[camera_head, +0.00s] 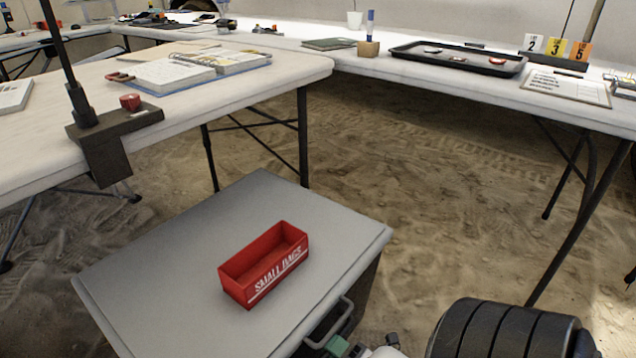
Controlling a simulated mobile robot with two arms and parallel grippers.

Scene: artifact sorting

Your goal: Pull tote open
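A grey box with a flat lid (150,277), which looks like the tote, stands on the sandy floor in the lower middle. A metal bar handle (343,318) sticks out from its right-hand side. I see no open gap, but most of that side is hidden below the picture edge. My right gripper (340,346) is at the bottom edge, at the lower end of the handle. Only its green and grey tip parts show, and I cannot tell whether the fingers are around the handle or shut. My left gripper is not in view.
A red bin (273,277) marked "SMALL BAGS" sits on the lid. A white table (235,84) with a clamped pole stands at the left. Another table (470,86) with a black tray (457,60) runs along the back and right. Sandy floor right of the box is free.

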